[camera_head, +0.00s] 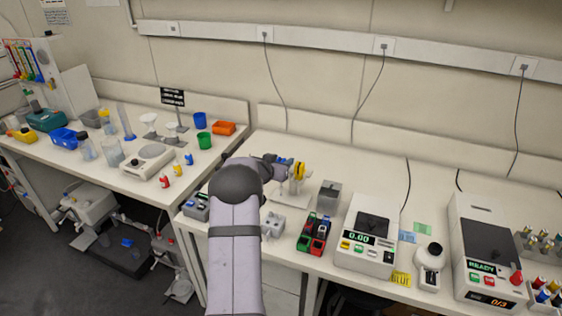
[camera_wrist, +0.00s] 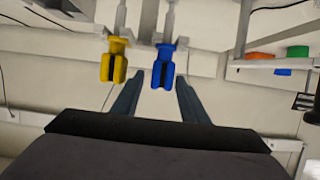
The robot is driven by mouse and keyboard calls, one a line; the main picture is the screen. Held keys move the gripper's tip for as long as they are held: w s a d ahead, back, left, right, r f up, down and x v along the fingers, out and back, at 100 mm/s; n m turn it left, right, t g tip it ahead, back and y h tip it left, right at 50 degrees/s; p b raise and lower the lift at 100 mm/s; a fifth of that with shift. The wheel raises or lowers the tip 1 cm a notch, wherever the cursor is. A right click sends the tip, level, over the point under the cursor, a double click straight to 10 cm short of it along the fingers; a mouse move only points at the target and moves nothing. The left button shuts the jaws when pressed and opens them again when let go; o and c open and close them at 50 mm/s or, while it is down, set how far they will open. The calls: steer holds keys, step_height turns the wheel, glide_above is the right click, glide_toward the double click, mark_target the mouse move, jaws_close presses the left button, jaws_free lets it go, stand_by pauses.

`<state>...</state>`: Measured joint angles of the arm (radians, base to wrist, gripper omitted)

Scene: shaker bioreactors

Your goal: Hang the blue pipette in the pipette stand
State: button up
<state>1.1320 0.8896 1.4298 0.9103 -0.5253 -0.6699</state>
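The blue pipette (camera_wrist: 162,68) is upright beside the yellow pipette (camera_wrist: 114,62) at the pale pipette stand, seemingly in a slot of it. Both also show in the head view, blue (camera_head: 284,162) and yellow (camera_head: 299,170), above the stand's white base (camera_head: 291,201). My gripper (camera_wrist: 160,82) is open, with its two dark fingers spread on either side below the blue pipette in the wrist picture. A gap shows between each finger and the blue handle. In the head view my arm hides part of the stand and most of my gripper (camera_head: 276,160).
A grey box (camera_head: 328,196) and a rack of red and green items (camera_head: 314,234) stand right of the pipette stand. A scale (camera_head: 365,240) is further right. An orange tray (camera_head: 223,128) and green cup (camera_head: 204,141) sit on the left bench.

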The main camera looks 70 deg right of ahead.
stand_by(0.3)
step_height(320, 180, up, 7)
steer(key=p, duration=0.7)
stand_by(0.6)
